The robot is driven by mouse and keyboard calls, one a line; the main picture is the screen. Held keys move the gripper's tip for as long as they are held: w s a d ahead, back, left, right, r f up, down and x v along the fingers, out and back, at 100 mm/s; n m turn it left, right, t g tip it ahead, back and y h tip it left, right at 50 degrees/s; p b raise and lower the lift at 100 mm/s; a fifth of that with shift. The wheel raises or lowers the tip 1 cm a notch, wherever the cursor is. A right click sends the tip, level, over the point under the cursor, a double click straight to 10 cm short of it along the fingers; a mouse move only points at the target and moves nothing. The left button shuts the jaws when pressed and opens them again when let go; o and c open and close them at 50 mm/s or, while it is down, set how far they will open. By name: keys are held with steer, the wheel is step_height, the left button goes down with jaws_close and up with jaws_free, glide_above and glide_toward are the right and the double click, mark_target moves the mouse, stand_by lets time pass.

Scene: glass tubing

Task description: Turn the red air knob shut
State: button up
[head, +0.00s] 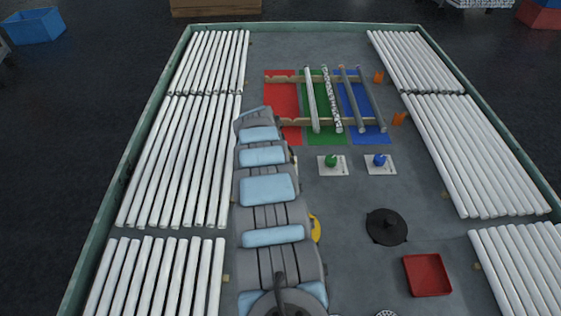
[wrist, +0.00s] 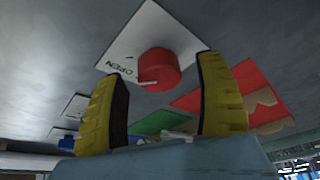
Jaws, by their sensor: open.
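The red air knob (wrist: 158,70) sits on a white plate (wrist: 150,30) in the wrist view. The plate carries the word OPEN, and a pale pointer mark at the knob's edge lies towards that word. My gripper (wrist: 160,68) has its two yellow fingers spread apart, one on each side of the knob in the picture. No contact with the knob is visible, and I cannot tell how far the fingertips are from it. In the head view the red knob and my gripper are hidden behind my arm.
A green knob (head: 331,160) and a blue knob (head: 379,160) stand on white plates right of my arm. Behind them, glass tubes (head: 311,100) lie on a rack over coloured mats. White tubes (head: 180,160) line the left. A black round object (head: 386,227) and red tray (head: 427,275) stand nearer.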

steer(key=shift+d+f, duration=0.1)
steer(key=shift+f, duration=0.25)
steer(key=c, duration=1.2)
